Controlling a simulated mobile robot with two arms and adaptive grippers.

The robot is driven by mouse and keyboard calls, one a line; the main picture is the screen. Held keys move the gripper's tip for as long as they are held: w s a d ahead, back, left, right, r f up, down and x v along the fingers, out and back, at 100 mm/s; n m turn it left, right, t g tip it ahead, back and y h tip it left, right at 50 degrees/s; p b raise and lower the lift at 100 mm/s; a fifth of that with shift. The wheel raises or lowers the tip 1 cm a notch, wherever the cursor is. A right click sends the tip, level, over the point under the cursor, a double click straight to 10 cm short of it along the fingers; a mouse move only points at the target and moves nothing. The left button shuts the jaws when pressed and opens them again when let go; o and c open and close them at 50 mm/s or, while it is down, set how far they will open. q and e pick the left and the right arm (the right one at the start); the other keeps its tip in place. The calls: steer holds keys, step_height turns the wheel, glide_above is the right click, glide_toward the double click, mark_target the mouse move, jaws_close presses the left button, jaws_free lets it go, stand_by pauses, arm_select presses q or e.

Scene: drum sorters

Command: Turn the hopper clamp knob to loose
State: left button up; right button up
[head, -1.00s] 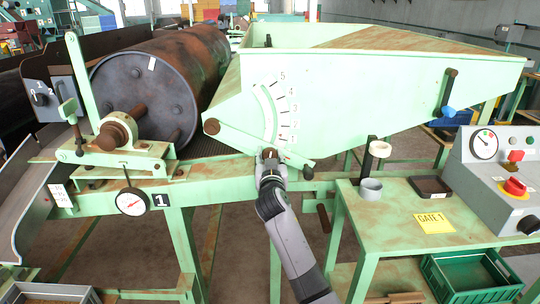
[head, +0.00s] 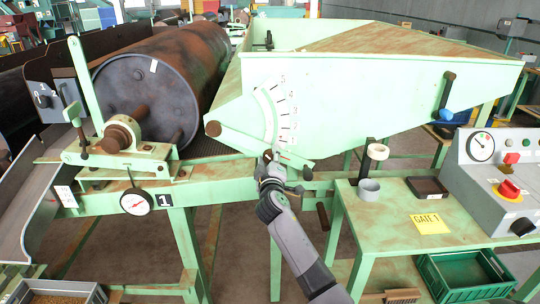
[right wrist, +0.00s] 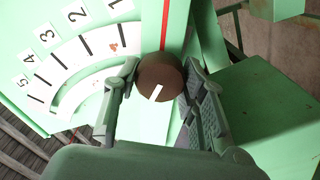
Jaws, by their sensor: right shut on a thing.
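The hopper clamp knob is a round brown knob with a short white mark on its face, best seen in the right wrist view (right wrist: 158,72). It sits on the pale green pointer arm below the hopper (head: 370,95). My right gripper (head: 268,158) is at the arm, and in the head view it mostly hides the knob. In the right wrist view its fingers stand on either side of the knob, shut on it. The knob's white mark slants toward the lower left there. The numbered scale (head: 270,115) is beside the knob. My left gripper is not in view.
A rusty drum (head: 160,80) lies left of the hopper. A dial gauge (head: 136,201) hangs on the frame below. At right, a green table (head: 385,230) holds a grey cup (head: 369,189), a dark tray (head: 427,187) and a control box (head: 490,180).

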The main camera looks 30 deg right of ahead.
steer(key=n+p, duration=0.2)
steer(key=n, duration=0.4)
steer(key=shift+n+p, duration=0.3)
steer(key=shift+p, duration=0.05)
steer(key=n+p, duration=0.2)
steer(key=n, duration=0.3)
steer(key=shift+f, duration=0.1)
steer(key=o, duration=1.2)
steer(key=v, duration=1.2)
steer(key=shift+s, duration=0.1)
steer(key=shift+f, duration=0.1)
